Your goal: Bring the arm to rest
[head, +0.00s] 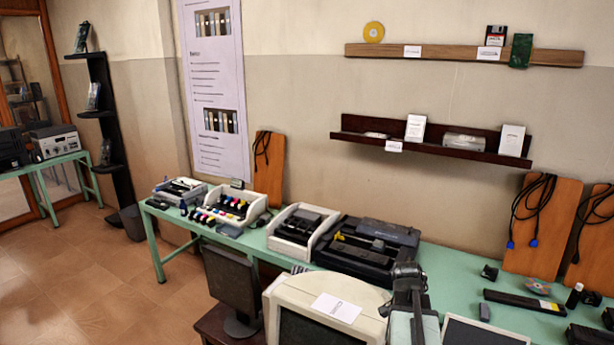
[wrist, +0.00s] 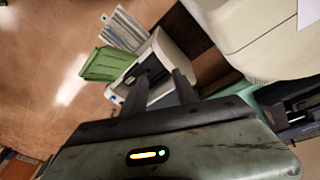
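My gripper (wrist: 160,85) shows in the wrist view with its two dark fingers apart and no object held between them. Behind the gap, a pale boxy device is seen farther off. In the head view my arm (head: 408,300) rises at the bottom, right of centre, in front of the green table (head: 455,268). Its fingers cannot be made out clearly there.
A beige monitor (head: 290,300) with a paper on top stands just left of my arm; it looms upper right in the wrist view (wrist: 245,35). A dark flat screen (head: 232,285) is farther left. Printers line the table. A green bin-like object (wrist: 107,63) is below. Floor at left is clear.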

